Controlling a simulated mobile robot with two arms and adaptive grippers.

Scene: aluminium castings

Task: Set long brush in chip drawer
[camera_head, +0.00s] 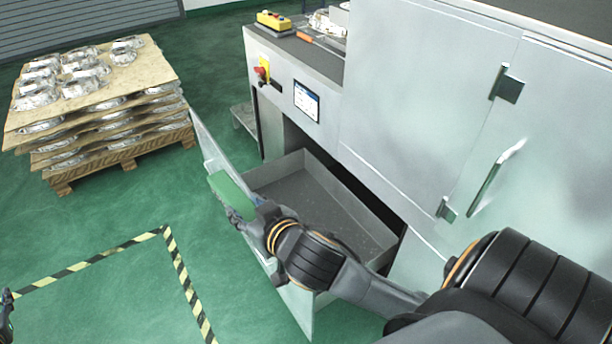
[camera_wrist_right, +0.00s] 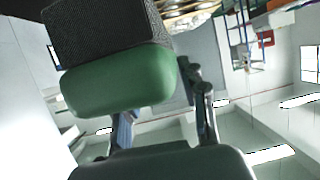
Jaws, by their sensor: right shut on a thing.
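The chip drawer (camera_head: 350,207) is pulled out from the grey machine in the head view. Its floor looks bare, though my right arm hides part of it. My right gripper (camera_head: 240,212) is shut on the long brush, whose green body (camera_head: 229,190) shows at the drawer's front panel. How high the brush is above the panel cannot be told. In the right wrist view, the brush's green block (camera_wrist_right: 118,82) with a dark textured part fills the upper left, near the fingers. A small dark part of my left gripper (camera_head: 7,298) shows at the left edge; its jaws cannot be made out.
The drawer's tall front panel (camera_head: 207,145) stands between the drawer and the open floor. A pallet stack of castings (camera_head: 100,110) stands at the back left. Yellow-black tape (camera_head: 95,260) marks the green floor. A machine door with a handle (camera_head: 497,175) is at the right.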

